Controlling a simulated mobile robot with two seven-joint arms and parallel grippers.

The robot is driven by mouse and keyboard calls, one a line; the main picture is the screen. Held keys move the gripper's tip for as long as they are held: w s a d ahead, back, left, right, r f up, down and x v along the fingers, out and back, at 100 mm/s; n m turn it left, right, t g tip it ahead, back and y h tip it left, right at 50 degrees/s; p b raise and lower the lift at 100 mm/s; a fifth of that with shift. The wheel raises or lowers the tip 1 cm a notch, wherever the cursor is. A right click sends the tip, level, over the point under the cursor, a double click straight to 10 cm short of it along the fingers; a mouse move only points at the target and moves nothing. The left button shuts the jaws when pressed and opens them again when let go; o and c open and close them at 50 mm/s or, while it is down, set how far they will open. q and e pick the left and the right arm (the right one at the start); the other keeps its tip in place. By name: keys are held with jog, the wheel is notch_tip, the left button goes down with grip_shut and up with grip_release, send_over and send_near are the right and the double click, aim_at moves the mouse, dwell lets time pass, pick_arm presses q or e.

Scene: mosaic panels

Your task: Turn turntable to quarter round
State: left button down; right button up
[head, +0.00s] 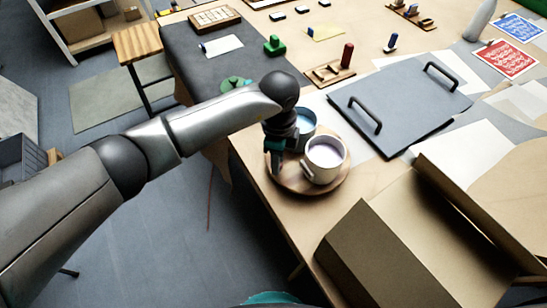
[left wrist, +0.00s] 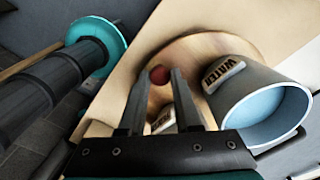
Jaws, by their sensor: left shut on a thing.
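The turntable (head: 335,184) is a round wooden disc near the table's left edge; its pale top also shows in the left wrist view (left wrist: 235,47). A white cup (head: 323,175) with pale contents stands on it. A second cup (head: 307,117), blue inside, stands behind, partly hidden by my left wrist. My left gripper (head: 276,163) points down at the turntable's left side. My right gripper is not in view.
A grey board (head: 400,103) with two black handles lies right of the turntable. An open cardboard box (head: 400,240) stands in front on the right. The table's left edge is close to the turntable.

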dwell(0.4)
pick_arm(q)
jog(key=c, duration=0.6)
grip_release()
notch_tip(320, 180, up, 15)
jog(key=shift+r, duration=0.15)
